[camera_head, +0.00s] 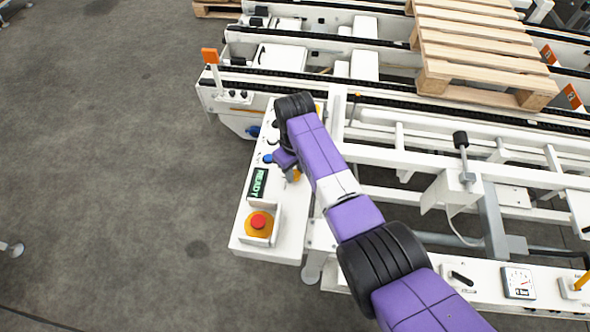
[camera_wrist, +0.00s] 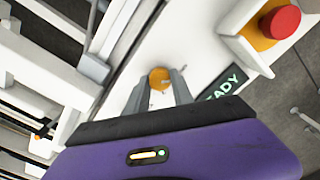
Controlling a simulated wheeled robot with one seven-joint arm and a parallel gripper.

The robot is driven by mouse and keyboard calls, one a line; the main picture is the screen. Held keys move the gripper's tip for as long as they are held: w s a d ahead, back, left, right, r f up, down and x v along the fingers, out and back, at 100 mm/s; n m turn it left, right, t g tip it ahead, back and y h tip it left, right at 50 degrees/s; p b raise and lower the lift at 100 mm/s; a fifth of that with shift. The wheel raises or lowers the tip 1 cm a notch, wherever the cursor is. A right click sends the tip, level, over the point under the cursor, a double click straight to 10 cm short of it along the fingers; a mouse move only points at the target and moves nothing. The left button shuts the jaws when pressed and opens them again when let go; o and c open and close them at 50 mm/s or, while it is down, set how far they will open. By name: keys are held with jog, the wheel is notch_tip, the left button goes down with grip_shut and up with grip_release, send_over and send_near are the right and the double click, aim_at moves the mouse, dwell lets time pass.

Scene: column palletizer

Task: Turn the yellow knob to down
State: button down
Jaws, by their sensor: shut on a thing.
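The yellow knob (camera_wrist: 160,78) is on the white control panel, between the two fingertips of my gripper (camera_wrist: 161,88) in the wrist view. The grey fingers stand on either side of it and are shut on it. In the head view my gripper (camera_head: 290,165) is over the panel (camera_head: 282,238), and only a small part of the yellow knob (camera_head: 297,174) shows beside it. I cannot tell which way the knob points.
A red stop button (camera_head: 258,221) on a yellow base and a READY display (camera_head: 258,183) are close by on the panel. A blue button (camera_head: 268,158) is beside my gripper. White conveyor frames and a wooden pallet (camera_head: 470,45) stand to the right.

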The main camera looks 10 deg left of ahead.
aim_at(295, 173)
jog(key=shift+n, duration=0.3)
jog(key=c, duration=1.1)
grip_release()
jog(key=shift+r, duration=3.9)
